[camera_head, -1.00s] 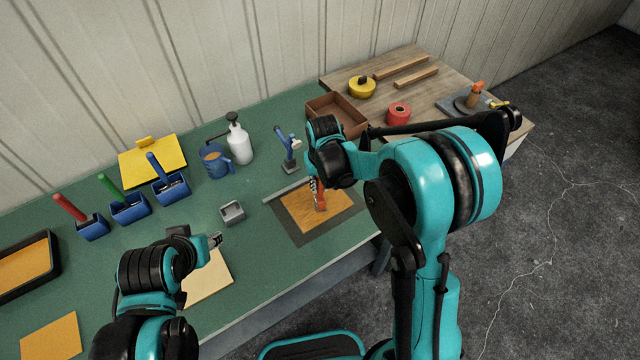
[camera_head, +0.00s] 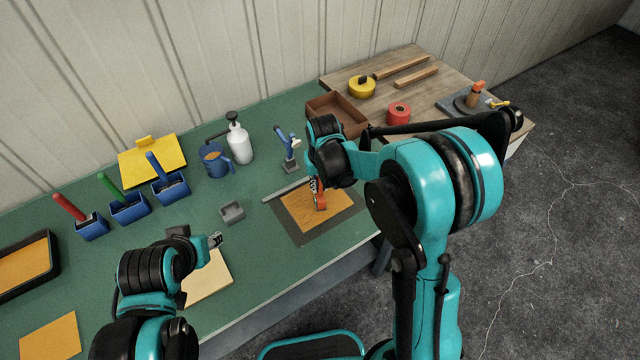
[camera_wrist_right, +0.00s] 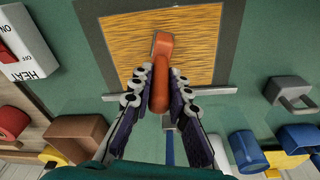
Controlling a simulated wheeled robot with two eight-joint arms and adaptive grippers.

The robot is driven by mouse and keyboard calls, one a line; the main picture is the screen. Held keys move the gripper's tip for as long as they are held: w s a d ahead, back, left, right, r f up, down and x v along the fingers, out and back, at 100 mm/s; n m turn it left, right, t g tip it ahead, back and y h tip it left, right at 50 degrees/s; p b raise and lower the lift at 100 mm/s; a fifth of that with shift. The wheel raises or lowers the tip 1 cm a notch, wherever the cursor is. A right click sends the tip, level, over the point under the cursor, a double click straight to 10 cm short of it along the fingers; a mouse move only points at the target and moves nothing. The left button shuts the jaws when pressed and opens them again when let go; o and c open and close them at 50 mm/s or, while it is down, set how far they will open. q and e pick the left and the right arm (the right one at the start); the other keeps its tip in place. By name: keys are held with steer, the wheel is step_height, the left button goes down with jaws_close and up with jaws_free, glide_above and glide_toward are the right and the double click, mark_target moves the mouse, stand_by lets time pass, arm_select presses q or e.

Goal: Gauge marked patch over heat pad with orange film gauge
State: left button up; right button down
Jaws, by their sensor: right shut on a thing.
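The orange film gauge (camera_head: 320,201) is upright in my right gripper (camera_head: 315,184), its lower end at the wood-coloured patch (camera_head: 299,211). In the right wrist view, my right gripper (camera_wrist_right: 157,92) is shut on the gauge (camera_wrist_right: 161,75), whose head lies over the patch (camera_wrist_right: 200,40); I cannot tell whether it touches. No mark on the patch is clear. The patch lies on a dark grey heat pad (camera_head: 292,238). My left gripper (camera_head: 217,240) is over the table's front part, apart from these things; its finger gap is too small to judge.
A grey bar (camera_head: 285,190) lies along the pad's back edge. A heat control box (camera_wrist_right: 22,45) is beside the pad in the wrist view. Behind stand a white spray bottle (camera_head: 239,142), blue mug (camera_head: 215,160) and brown tray (camera_head: 338,112).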

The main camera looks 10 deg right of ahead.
stand_by(0.4)
steer(key=shift+r+p, duration=0.5)
steer(key=shift+r, duration=0.15)
steer(key=shift+r+p, duration=1.9)
steer(key=shift+r, duration=0.95)
arm_select(q)
step_height(320, 180, up, 5)
steer(key=shift+f, duration=0.15)
arm_select(e)
steer(key=shift+a, duration=0.1)
